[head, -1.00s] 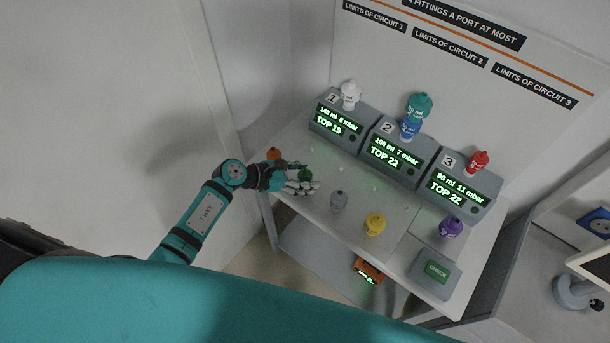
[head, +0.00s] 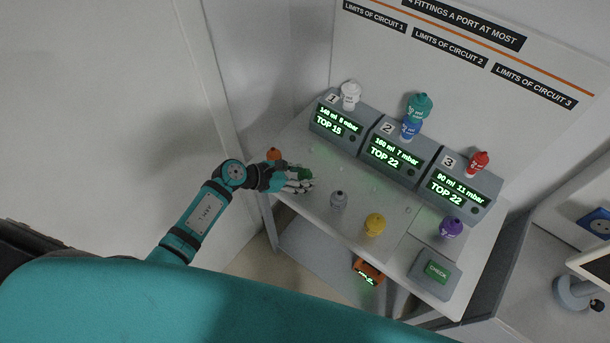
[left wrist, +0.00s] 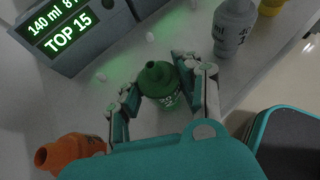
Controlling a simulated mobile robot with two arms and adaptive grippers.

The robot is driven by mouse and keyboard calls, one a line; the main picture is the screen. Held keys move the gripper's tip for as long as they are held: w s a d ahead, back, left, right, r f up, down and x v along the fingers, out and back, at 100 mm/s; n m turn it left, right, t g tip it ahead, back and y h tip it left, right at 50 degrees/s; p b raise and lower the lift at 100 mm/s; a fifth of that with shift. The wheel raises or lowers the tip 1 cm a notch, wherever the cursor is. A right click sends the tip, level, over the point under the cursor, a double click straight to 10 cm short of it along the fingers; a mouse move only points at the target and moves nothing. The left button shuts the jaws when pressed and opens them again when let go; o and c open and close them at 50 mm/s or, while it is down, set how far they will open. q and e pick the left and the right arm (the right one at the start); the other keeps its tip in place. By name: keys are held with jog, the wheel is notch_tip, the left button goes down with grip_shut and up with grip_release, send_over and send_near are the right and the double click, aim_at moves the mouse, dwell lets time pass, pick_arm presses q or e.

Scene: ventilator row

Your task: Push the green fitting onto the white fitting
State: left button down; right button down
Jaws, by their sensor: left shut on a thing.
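The green fitting (head: 305,172) is at the left part of the table; it also shows in the left wrist view (left wrist: 160,84), upright between the fingers. My left gripper (head: 297,180) is shut on it, with one finger on either side in the left wrist view (left wrist: 158,92). I cannot tell whether the fitting is clear of the table. The white fitting (head: 350,93) stands on top of the unit marked 1 (head: 334,128), behind and to the right of my left gripper. My right gripper is not in view.
An orange fitting (head: 273,154) is close to my left gripper. Grey (head: 338,200), yellow (head: 375,224) and purple (head: 451,228) fittings stand on the table. Teal (head: 419,104) on blue (head: 410,128) tops unit 2; red (head: 478,161) tops unit 3. A CHECK box (head: 436,272) is at front right.

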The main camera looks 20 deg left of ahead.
pick_arm(q)
jog(key=shift+r+p, duration=1.15)
jog(key=shift+r, duration=0.35)
